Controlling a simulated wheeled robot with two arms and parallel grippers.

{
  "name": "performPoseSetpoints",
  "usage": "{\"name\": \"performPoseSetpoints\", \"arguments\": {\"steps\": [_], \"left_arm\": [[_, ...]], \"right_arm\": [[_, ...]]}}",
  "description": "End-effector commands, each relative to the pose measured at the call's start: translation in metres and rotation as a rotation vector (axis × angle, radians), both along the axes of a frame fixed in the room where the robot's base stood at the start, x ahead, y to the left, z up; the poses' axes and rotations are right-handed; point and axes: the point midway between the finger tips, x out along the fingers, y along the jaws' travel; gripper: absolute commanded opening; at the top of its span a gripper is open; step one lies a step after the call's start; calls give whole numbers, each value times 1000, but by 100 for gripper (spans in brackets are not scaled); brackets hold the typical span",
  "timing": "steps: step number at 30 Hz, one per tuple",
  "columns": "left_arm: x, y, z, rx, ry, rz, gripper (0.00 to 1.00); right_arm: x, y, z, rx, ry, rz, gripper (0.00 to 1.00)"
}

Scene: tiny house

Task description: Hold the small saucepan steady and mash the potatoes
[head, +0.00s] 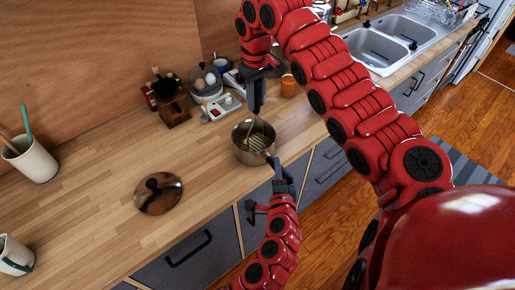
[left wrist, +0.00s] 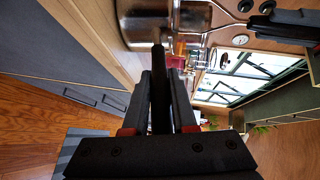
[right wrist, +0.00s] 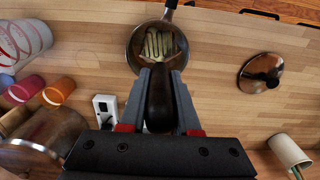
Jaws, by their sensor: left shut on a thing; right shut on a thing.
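The small saucepan (head: 243,156) stands near the front edge of the wooden counter. My left gripper (head: 283,184) is shut on its dark handle, and the handle (left wrist: 159,85) shows between the fingers in the left wrist view. My right gripper (head: 258,84) is above the pan, shut on the dark handle of the masher (right wrist: 158,103). The masher's metal head (head: 257,142) is inside the pan, over or among yellowish potato pieces (right wrist: 160,43); whether it touches them I cannot tell. The lid (head: 158,193) lies on the counter left of the pan.
An orange cup (head: 288,86), an egg cooker (head: 205,82) and a dark wooden holder (head: 174,109) stand behind the pan. A utensil crock (head: 32,160) and a white mug (head: 14,256) are at the left. The sink (head: 377,47) is at the back right. Counter around the lid is clear.

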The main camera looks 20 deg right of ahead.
Motion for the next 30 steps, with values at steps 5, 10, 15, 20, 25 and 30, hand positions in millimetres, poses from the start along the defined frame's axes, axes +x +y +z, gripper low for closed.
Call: {"name": "performPoseSetpoints", "arguments": {"steps": [5,10,15,20,25,30], "left_arm": [[0,-1,1,-2,-2,-2,0],[0,-1,1,-2,-2,-2,49],[0,0,1,-1,-1,-1,60],[0,0,0,-1,0,-1,60],[-12,2,4,-2,-2,-3,60],[-45,12,10,-2,0,-7,60]], "right_arm": [[0,0,0,0,0,0,0],[0,0,0,-1,0,0,0],[0,0,0,-1,0,0,0],[0,0,0,-1,0,0,0],[0,0,0,-1,0,0,0],[0,0,0,-1,0,0,0]]}}
